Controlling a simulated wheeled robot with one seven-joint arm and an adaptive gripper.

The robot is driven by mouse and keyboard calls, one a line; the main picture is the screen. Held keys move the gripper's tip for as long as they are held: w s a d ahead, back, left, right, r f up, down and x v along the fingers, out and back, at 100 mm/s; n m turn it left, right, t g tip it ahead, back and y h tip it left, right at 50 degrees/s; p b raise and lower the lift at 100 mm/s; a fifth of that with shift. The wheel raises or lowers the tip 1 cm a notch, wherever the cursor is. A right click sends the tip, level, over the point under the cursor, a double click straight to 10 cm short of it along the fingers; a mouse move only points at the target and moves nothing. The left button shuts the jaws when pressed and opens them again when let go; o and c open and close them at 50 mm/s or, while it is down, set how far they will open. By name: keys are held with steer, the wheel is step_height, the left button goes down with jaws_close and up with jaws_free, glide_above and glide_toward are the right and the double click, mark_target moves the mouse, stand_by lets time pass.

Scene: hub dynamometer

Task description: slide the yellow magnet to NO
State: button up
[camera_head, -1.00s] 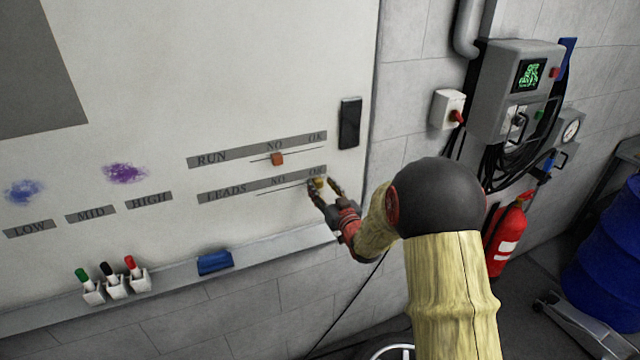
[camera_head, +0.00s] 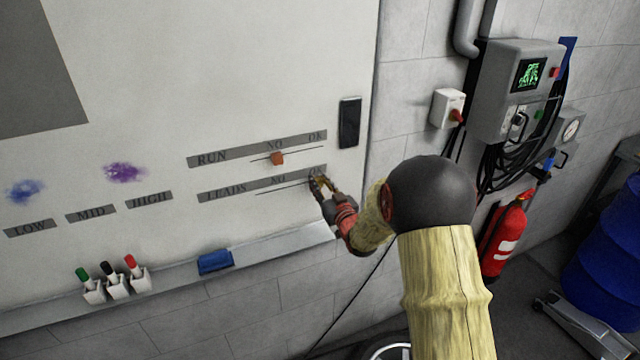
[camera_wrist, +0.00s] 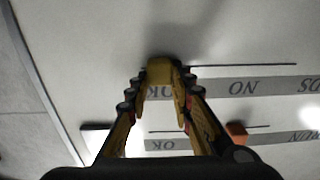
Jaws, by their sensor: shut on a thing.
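The yellow magnet (camera_wrist: 160,72) is between my fingertips in the wrist view, at the OK end of the LEADS line on the whiteboard. My gripper (camera_head: 321,183) is shut on it; it also shows in the wrist view (camera_wrist: 160,85). In the head view the fingers mostly hide the magnet. The LEADS strip (camera_head: 225,193) has its NO mark (camera_head: 278,180) to the left of my gripper; in the wrist view, upside down, that NO (camera_wrist: 243,88) is to the right.
An orange magnet (camera_head: 277,158) sits near NO on the RUN strip (camera_head: 212,158) above. A black block (camera_head: 349,122) is on the board's right edge. A tray (camera_head: 285,247) below holds a blue eraser (camera_head: 215,262) and several markers. The LEADS line left of my gripper is clear.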

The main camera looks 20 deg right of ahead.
mark_target(277, 187)
jaws_close()
steer(key=a+b, duration=0.6)
steer(key=a, duration=0.7)
steer(key=shift+b, duration=0.3)
steer(key=shift+d, duration=0.1)
steer(key=o, duration=0.6)
jaws_free()
steer(key=shift+w+a, duration=0.1)
steer(key=shift+a, duration=0.1)
steer(key=shift+o, duration=0.8)
steer(key=shift+d, duration=0.1)
